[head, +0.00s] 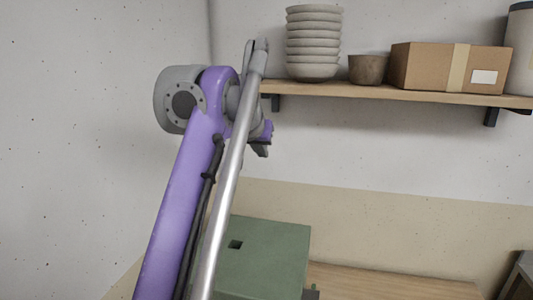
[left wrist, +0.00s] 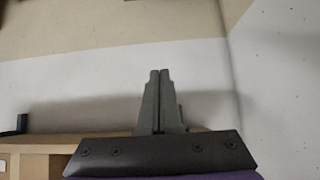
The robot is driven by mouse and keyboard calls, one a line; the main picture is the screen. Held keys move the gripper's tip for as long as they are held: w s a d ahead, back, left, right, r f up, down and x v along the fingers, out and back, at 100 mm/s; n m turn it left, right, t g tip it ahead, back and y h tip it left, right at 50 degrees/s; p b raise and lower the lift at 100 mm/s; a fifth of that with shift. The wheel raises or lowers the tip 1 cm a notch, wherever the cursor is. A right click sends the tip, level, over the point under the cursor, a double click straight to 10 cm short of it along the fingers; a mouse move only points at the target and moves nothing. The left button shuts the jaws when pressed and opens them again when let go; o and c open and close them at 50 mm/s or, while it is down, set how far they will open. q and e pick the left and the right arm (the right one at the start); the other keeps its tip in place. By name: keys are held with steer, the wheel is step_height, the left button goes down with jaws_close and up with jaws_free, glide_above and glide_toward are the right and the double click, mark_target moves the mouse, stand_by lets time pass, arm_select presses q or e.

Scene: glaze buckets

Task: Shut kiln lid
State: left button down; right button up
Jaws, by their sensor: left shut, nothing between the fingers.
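The green kiln (head: 275,262) stands at the lower middle of the head view, partly hidden behind my left arm. A flat green face with a small dark square opening shows. I cannot tell whether this face is the lid, or how far the lid is open. My left gripper (head: 262,150) is in the air above the kiln and apart from it, near the left end of the wall shelf. In the left wrist view its two grey fingers (left wrist: 160,75) are together, with nothing between them. The kiln does not show in that view. My right gripper is in neither view.
A wooden shelf (head: 390,92) on the back wall holds stacked bowls (head: 313,45), a brown pot (head: 367,69), a cardboard box (head: 450,68) and a pale container (head: 520,50). A wooden surface (head: 390,284) extends right of the kiln. The left wall is bare.

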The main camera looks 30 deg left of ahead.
arm_select(q)
step_height(320, 180, down, 6)
steer(key=w+b, duration=0.1)
steer(key=shift+w+b, duration=0.15)
steer(key=shift+b, duration=0.15)
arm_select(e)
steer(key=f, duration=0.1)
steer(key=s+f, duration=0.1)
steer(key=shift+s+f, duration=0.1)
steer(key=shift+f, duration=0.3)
arm_select(q)
steer(key=shift+f, duration=0.1)
